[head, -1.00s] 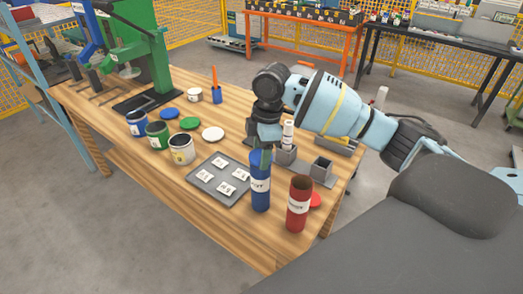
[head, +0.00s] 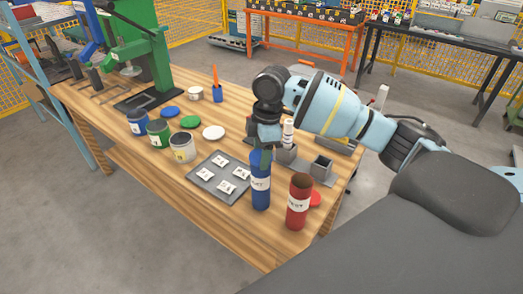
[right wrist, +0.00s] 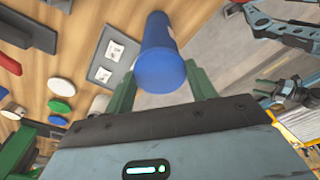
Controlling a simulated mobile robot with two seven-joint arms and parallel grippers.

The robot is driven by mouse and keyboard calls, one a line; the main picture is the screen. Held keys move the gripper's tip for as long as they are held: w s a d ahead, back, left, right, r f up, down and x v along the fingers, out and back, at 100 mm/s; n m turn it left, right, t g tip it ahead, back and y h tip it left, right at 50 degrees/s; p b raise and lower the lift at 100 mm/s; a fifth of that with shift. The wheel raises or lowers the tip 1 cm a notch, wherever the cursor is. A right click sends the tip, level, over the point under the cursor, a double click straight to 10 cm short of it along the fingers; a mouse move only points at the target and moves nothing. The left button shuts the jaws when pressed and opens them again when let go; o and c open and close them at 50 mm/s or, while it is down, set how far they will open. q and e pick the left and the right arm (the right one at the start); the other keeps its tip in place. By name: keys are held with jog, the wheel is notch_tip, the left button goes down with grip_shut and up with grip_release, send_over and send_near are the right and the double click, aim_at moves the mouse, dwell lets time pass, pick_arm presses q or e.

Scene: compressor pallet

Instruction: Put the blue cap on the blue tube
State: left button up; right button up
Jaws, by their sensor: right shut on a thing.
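The blue tube (head: 261,192) stands upright near the front of the wooden table, to the left of the red tube (head: 298,205). My right gripper (head: 261,152) is directly above it, with its fingers down around its top. In the right wrist view, my right gripper (right wrist: 161,88) has one green finger on each side of a closed, round blue end, which looks like the blue cap (right wrist: 161,74), seated on or touching the tube's top. The seam between cap and tube is hidden. My left gripper (right wrist: 266,92) shows small at the right of the wrist view; its opening is unclear.
A red cap (head: 315,199) lies beside the open red tube. A grey tray (head: 202,190) with white labelled pieces is to the left. Paint cans (head: 158,134) and loose lids (head: 190,122) stand farther left. Grey holders (head: 321,168) are behind the tubes.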

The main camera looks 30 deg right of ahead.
jog(key=shift+f, duration=0.1)
dwell(0.3)
jog(key=o, duration=1.4)
jog(key=shift+o, duration=0.2)
jog(key=shift+r, duration=3.5)
